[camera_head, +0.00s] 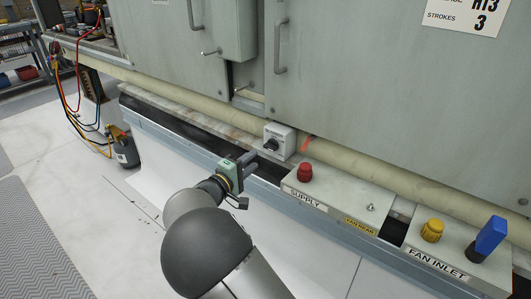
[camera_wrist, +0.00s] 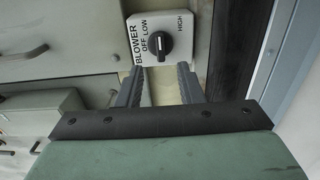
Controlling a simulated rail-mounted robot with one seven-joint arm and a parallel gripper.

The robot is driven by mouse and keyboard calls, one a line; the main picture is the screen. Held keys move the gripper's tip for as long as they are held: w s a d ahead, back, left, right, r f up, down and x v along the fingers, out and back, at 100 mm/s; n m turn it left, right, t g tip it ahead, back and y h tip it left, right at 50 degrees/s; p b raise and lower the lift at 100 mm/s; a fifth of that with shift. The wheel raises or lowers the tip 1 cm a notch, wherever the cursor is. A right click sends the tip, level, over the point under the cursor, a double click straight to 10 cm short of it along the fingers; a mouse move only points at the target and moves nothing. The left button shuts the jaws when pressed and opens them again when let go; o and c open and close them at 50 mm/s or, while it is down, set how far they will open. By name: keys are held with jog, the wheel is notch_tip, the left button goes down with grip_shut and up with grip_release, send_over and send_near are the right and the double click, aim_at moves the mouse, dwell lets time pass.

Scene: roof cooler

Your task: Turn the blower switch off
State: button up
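The blower switch is a pale box with a round black knob (camera_head: 272,144) on the cabinet's lower front. A pale mark on the knob faces up in that view, roughly toward LOW; the exact setting is hard to tell. My gripper (camera_head: 247,163) is just left of and below the switch in the head view. In the wrist view my gripper (camera_wrist: 160,77) has its two fingers apart, empty, short of the plate and pointing toward the knob.
A pipe (camera_head: 350,178) runs behind the switch. A red knob (camera_head: 305,172) on the SUPPLY box (camera_head: 340,192) stands right of my gripper. A yellow knob (camera_head: 432,230) and blue lever (camera_head: 490,236) are farther right. Door handles (camera_head: 281,46) project above. Hoses and a bottle (camera_head: 125,150) are left.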

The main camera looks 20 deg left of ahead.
aim_at(268, 148)
jog(key=x, duration=0.7)
jog(key=shift+w, duration=0.25)
grip_shut()
